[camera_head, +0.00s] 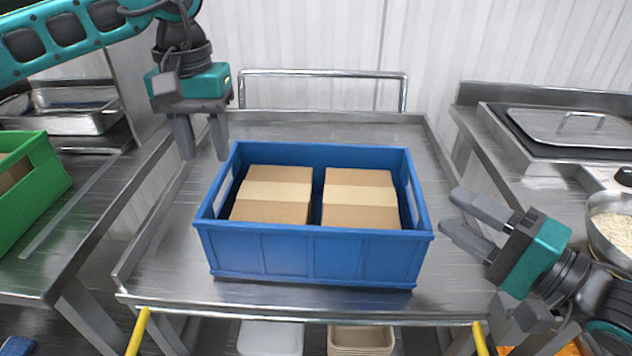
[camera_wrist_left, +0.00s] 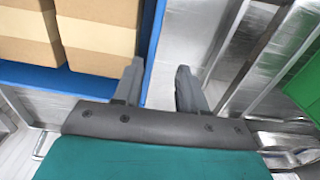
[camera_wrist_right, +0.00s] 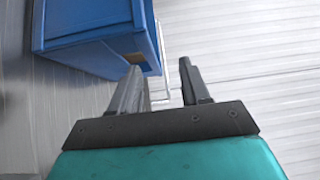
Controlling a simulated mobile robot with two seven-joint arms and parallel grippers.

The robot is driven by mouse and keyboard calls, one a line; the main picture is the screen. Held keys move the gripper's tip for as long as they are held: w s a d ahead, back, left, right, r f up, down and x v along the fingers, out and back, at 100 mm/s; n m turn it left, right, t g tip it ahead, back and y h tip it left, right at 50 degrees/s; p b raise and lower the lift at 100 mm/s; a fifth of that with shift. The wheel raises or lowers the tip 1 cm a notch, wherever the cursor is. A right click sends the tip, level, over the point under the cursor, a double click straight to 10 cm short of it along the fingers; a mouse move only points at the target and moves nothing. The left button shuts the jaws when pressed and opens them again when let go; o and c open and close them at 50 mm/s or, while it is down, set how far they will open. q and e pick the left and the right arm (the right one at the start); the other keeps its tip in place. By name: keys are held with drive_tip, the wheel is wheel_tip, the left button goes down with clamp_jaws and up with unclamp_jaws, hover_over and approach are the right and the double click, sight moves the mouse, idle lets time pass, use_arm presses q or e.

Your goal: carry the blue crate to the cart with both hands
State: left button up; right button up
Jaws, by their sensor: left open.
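The blue crate (camera_head: 315,252) sits upright on the top of the steel cart (camera_head: 160,262), with two brown cardboard boxes (camera_head: 272,212) inside. My left gripper (camera_head: 205,152) is open and empty, above and just left of the crate's back left corner. In the left wrist view the crate's blue rim (camera_wrist_left: 152,45) lies beside the left gripper's fingers (camera_wrist_left: 160,90). My right gripper (camera_head: 462,218) is open and empty, a little right of the crate's right wall and apart from it. The crate (camera_wrist_right: 95,30) also shows in the right wrist view, ahead and left of the right gripper (camera_wrist_right: 168,85).
A green crate (camera_head: 32,190) stands on the left steel table (camera_head: 75,225). On the right, a counter holds a lidded pan (camera_head: 575,127) and a bowl of rice (camera_head: 612,232). The cart has a rail (camera_head: 322,73) at the back and yellow front legs. Cart top is bare around the crate.

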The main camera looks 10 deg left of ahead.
drive_tip(key=shift+s+d+f, duration=0.15)
drive_tip(key=shift+s+d, duration=0.15)
drive_tip(key=shift+d, duration=0.5)
